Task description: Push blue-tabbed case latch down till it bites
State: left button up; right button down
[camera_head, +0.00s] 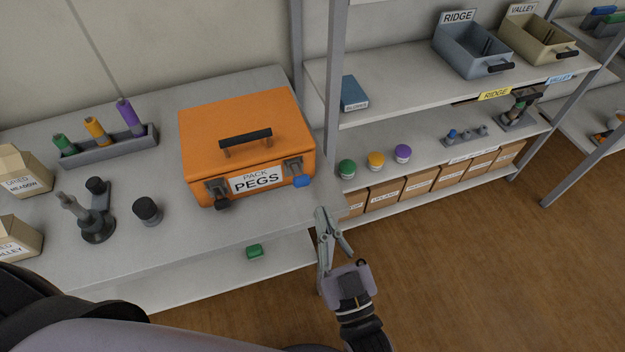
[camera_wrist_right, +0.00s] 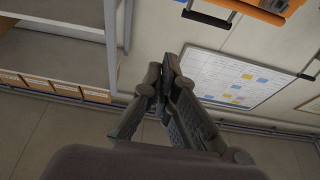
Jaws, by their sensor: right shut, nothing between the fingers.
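The orange case (camera_head: 246,125) stands closed on the grey table, with a black handle on its lid and a "PACK PEGS" label on its front. The blue-tabbed latch (camera_head: 301,181) is at the right of its front, with the blue tab sticking out below. A second latch with a black tab (camera_head: 219,193) is at the left of the front. My right gripper (camera_head: 324,214) is shut and empty, below and right of the blue tab and apart from it. Its closed fingers (camera_wrist_right: 170,72) also show in the right wrist view. My left gripper is out of view.
A shelf post (camera_head: 334,90) rises just right of the case. A dark cap (camera_head: 147,211), a dark stand (camera_head: 95,225) and a tube rack (camera_head: 110,147) stand left on the table. Wooden floor is clear at right.

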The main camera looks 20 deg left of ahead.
jog(key=p, duration=0.2)
send_over(298, 173)
jog(key=s+d, duration=0.3)
jog(key=s, duration=0.1)
jog(key=shift+d+f, duration=0.15)
jog(key=shift+f, duration=0.3)
